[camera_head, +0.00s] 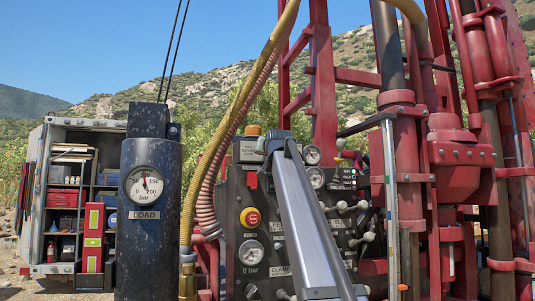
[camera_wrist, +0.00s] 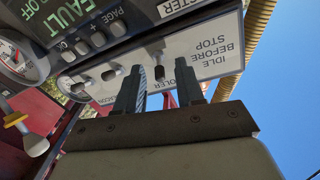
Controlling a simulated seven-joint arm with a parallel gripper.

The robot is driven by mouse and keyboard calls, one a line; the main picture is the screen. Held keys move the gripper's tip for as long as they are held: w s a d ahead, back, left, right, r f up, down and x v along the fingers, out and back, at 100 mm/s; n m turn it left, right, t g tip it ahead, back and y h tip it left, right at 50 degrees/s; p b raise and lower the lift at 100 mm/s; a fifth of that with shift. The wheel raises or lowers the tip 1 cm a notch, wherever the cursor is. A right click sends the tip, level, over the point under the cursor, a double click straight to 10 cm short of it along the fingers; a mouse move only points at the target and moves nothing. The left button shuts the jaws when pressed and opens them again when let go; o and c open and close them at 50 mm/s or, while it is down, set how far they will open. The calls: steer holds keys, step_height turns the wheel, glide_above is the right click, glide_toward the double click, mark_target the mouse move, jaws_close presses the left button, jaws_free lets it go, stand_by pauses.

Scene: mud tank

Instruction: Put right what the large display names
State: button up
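In the wrist view a dark display (camera_wrist: 62,18) at the top left is cut off by the frame. It shows green letters reading "FAULT", with "OFF" partly visible. Buttons marked "PAGE" (camera_wrist: 98,39) and "OK" sit beside it. Below is a pale switch plate (camera_wrist: 205,55) lettered "IDLE BEFORE STOP", with a partly hidden label ending "OOLER" and several small toggle switches (camera_wrist: 108,75). My gripper (camera_wrist: 158,68) is open, its two fingers apart in front of this plate. A small toggle shows between the fingertips; contact cannot be told. The gripper is not discernible in the head view.
In the head view the control panel (camera_head: 250,190) carries gauges, levers (camera_head: 350,206) and a red-and-yellow stop button (camera_head: 250,217). Yellow and ribbed hoses (camera_head: 207,200) pass left of it. A dark post with a load gauge (camera_head: 145,185) stands further left; red mast parts (camera_head: 460,165) crowd the right.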

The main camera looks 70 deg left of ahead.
steer(key=shift+d, duration=0.15)
steer(key=s+d, duration=0.1)
steer(key=d, duration=1.2)
steer(key=shift+s+d+f, duration=0.15)
steer(key=shift+s+d, duration=0.1)
steer(key=shift+s, duration=0.05)
steer(key=shift+f, duration=0.1)
